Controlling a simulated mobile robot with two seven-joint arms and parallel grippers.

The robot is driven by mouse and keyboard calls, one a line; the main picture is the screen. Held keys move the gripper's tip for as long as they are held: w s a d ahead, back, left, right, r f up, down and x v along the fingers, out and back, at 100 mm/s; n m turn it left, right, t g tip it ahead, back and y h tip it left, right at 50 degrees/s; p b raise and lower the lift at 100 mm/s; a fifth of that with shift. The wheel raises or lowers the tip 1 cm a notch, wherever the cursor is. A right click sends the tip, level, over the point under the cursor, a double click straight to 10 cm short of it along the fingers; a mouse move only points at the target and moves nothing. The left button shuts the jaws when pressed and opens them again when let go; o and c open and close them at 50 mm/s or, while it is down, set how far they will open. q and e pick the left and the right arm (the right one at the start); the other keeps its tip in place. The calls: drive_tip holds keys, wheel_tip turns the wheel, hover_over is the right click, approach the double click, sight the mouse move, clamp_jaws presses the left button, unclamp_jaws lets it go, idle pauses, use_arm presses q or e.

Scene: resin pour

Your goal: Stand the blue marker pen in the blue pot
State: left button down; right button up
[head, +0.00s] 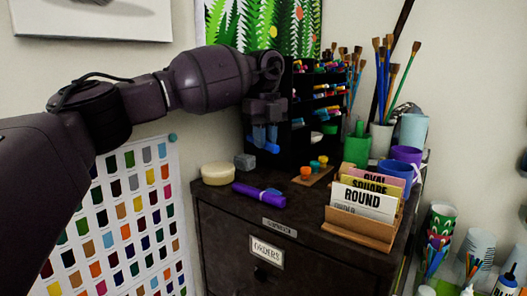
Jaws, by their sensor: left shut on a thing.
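My left gripper (265,134) hangs fingers-down over the back left of the dark cabinet top, in front of the black rack. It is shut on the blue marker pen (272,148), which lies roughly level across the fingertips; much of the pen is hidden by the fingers. The blue pot (394,175) stands at the right of the cabinet top, behind the card holder and in front of a purple pot. The gripper is well to the left of the blue pot. My right gripper is not in view.
A green pot (356,151), purple pot (407,154) and brush cups stand at the back right. A wooden holder (358,232) with cards is at the front right. A purple marker (258,195), a cream round block (217,174) and a small paint-dot board (312,175) lie on the cabinet top.

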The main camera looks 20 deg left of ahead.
use_arm(q)
wheel_tip(320, 180, down, 3)
drive_tip(key=shift+p, duration=0.35)
drive_tip(key=shift+w+a+f+p, duration=0.1)
drive_tip(key=shift+a+f+p, duration=0.2)
drive_tip(key=shift+f, duration=0.1)
drive_tip(key=shift+d, duration=0.1)
drive_tip(key=shift+f, duration=0.2)
drive_tip(key=c, duration=1.1)
unclamp_jaws()
drive_tip(key=shift+o, duration=0.2)
drive_tip(key=shift+r, duration=0.1)
wheel_tip(320, 180, up, 12)
drive_tip(key=shift+r+b, duration=0.15)
drive_tip(key=shift+b, duration=0.35)
